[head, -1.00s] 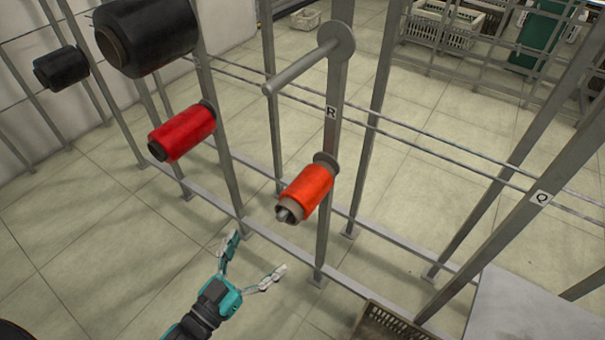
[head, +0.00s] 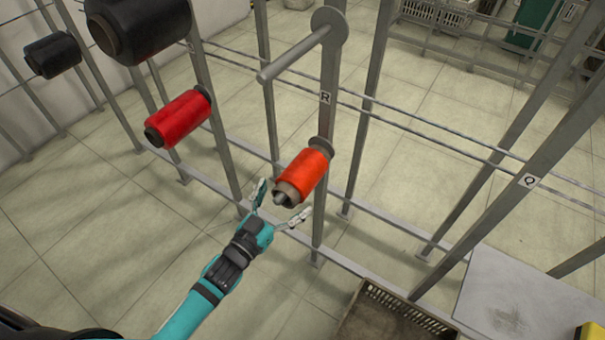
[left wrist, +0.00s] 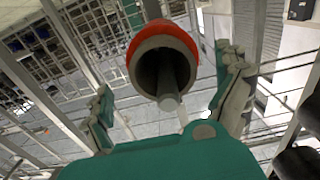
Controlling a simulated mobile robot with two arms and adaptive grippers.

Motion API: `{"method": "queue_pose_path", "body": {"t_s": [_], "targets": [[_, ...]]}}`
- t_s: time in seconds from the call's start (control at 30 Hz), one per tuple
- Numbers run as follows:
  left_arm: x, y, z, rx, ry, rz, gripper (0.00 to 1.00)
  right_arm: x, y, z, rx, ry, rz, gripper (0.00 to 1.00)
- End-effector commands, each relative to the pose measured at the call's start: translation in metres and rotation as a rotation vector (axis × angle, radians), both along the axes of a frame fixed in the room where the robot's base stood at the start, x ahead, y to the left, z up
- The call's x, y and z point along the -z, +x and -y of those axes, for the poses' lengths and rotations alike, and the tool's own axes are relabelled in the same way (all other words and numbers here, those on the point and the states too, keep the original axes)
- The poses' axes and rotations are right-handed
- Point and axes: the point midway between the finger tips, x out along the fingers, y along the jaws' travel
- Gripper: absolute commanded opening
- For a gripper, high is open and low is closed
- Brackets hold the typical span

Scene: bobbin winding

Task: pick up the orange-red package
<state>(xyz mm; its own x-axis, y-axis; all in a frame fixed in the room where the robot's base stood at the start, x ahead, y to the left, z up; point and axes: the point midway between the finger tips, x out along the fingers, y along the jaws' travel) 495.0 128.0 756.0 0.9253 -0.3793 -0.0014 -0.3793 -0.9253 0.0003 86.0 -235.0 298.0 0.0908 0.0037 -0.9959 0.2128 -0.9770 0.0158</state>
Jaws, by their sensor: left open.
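The orange-red package (head: 303,172) is a spool of thread on a peg of the rack post marked R, in the middle of the head view. My left gripper (head: 277,204) is open and empty just in front of and slightly below its near end. In the left wrist view the package (left wrist: 162,50) shows its hollow end with the peg (left wrist: 169,101) sticking out. The open fingers (left wrist: 168,100) stand to either side, apart from the package. My right gripper is not in view.
A red spool (head: 178,118) hangs on the post to the left, with black spools (head: 140,28) beyond. An empty peg (head: 294,54) sticks out above the package. A crate (head: 385,315) and a grey panel (head: 510,300) stand at lower right.

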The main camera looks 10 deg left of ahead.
Motion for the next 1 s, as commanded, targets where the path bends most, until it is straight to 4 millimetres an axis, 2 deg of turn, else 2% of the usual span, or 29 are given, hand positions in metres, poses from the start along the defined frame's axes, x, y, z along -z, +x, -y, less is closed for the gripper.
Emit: {"method": "queue_pose_path", "body": {"t_s": [0.33,0.63,1.0], "targets": [[0.001,0.045,0.013,-0.001,0.000,0.002,1.00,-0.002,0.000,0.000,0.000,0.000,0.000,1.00],[0.001,0.049,0.015,0.000,0.000,0.000,1.00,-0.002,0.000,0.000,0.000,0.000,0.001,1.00],[0.001,0.049,0.015,0.000,0.000,0.001,0.53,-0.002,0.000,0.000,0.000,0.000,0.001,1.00]]}}
